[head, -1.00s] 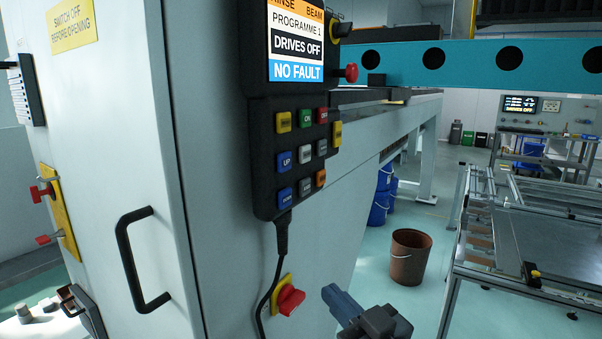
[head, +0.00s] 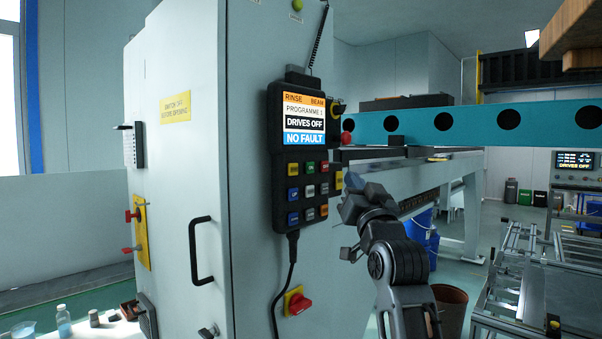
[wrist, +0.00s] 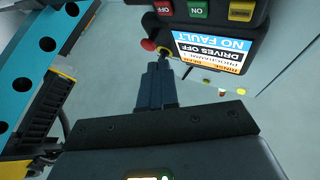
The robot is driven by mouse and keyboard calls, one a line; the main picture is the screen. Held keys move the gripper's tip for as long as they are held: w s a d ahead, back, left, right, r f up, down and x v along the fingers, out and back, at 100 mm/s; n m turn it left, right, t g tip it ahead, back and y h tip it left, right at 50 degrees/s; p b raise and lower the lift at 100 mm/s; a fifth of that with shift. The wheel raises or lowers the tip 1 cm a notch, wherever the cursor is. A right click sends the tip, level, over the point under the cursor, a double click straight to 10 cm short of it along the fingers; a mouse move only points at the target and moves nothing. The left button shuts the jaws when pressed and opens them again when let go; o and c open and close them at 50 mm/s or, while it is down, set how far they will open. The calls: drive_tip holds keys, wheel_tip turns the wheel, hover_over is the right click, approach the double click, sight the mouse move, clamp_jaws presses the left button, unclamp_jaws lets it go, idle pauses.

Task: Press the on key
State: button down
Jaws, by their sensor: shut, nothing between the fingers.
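The green ON key (head: 310,167) is in the top row of the black pendant's keypad (head: 283,222), between a yellow key and a red key. In the wrist view the pendant is upside down, and the ON key (wrist: 198,9) is at the top edge beside the red OFF key (wrist: 163,8). My gripper (head: 353,181) is raised just right of the keypad in the head view. In the wrist view my gripper's fingers (wrist: 160,72) are shut and empty, pointing up below the keys, apart from the ON key.
The pendant screen (head: 304,120) reads DRIVES OFF and NO FAULT. A red knob (wrist: 148,45) and a dark knob stick out near my fingertips in the wrist view. The teal beam (head: 470,122) runs behind. A black door handle (head: 194,250) and red switch (head: 299,304) are on the cabinet.

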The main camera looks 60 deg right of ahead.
sight(310, 168)
drive_tip(key=shift+s+a+r+m, duration=0.15)
drive_tip(key=shift+s+r, duration=0.1)
drive_tip(key=shift+r, duration=0.25)
drive_tip(key=shift+s+d+r+m, duration=0.1)
drive_tip(key=shift+s+r+m, duration=0.1)
drive_tip(key=shift+r, duration=0.25)
drive_tip(key=shift+w, duration=0.1)
drive_tip(key=shift+w+d+b, duration=0.3)
drive_tip(key=shift+w, duration=1.1)
drive_tip(key=shift+w+d+b, duration=0.25)
drive_tip(key=shift+w+d, duration=0.05)
drive_tip(key=shift+w, duration=1.15)
drive_tip(key=shift+w+d+b, duration=0.3)
drive_tip(key=shift+w, duration=1.1)
drive_tip(key=shift+w, duration=0.15)
drive_tip(key=shift+w+d, duration=0.1)
drive_tip(key=shift+w, duration=0.15)
drive_tip(key=shift+w+d, duration=0.1)
drive_tip(key=shift+w, duration=0.3)
drive_tip(key=shift+s, duration=0.15)
drive_tip(key=shift+s+a, duration=0.2)
drive_tip(key=shift+s, duration=0.45)
